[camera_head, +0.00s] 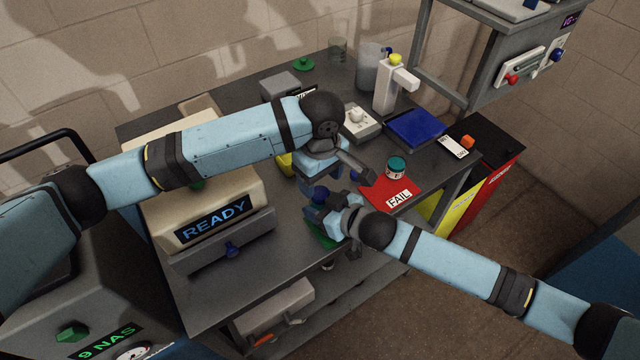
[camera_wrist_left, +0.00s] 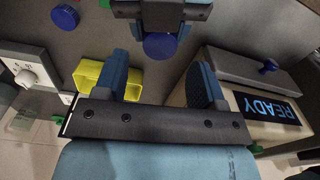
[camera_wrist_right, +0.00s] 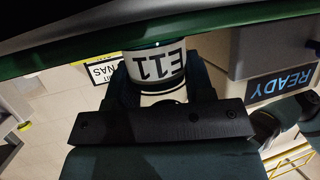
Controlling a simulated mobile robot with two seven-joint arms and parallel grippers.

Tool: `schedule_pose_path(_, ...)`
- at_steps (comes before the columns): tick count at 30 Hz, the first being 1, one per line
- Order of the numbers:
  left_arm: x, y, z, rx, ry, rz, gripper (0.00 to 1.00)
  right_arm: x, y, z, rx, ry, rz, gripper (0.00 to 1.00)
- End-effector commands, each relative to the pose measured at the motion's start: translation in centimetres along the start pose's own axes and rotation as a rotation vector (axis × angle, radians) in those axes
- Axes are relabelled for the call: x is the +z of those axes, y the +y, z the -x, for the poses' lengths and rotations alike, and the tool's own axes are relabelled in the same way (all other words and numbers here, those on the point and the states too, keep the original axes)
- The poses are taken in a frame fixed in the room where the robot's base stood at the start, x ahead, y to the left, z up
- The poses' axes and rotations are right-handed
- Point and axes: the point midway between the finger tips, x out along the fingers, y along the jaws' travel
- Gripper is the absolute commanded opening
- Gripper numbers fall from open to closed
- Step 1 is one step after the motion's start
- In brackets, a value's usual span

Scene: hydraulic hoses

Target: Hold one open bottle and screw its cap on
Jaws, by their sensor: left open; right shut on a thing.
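My right gripper (camera_head: 328,216) is shut on a white bottle (camera_wrist_right: 155,66) labelled E11, near the table's front edge. The label reads upside down in the right wrist view. My left gripper (camera_head: 335,180) is open and empty just above the right one. In the left wrist view its fingers (camera_wrist_left: 165,85) are apart, with the cap beyond the gap between them.
A teal-capped jar (camera_head: 396,167) stands on a red FAIL mat (camera_head: 405,198). A green mat (camera_head: 318,240) lies under the right gripper. The READY machine (camera_head: 190,195) stands left. A yellow holder (camera_wrist_left: 95,78), a white dispenser (camera_head: 385,95) and a blue tray (camera_head: 416,128) are on the table.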

Motion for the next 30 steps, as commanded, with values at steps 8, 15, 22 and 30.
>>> schedule_pose_path(8,0.0,0.0,0.2,-0.001,0.000,0.000,0.64,0.0,0.0,0.0,0.000,0.000,0.000,0.00)
schedule_pose_path(15,-0.1,0.1,2.1,0.002,0.003,0.130,0.61,0.0,0.0,0.0,0.000,0.000,0.000,0.00)
schedule_pose_path(22,0.0,0.0,3.7,0.000,0.000,0.278,0.61,0.0,0.0,0.0,0.000,0.000,0.000,0.00)
schedule_pose_path(30,0.0,0.0,3.7,-0.001,0.000,0.284,0.61,0.0,0.0,0.0,0.000,0.000,0.000,0.00)
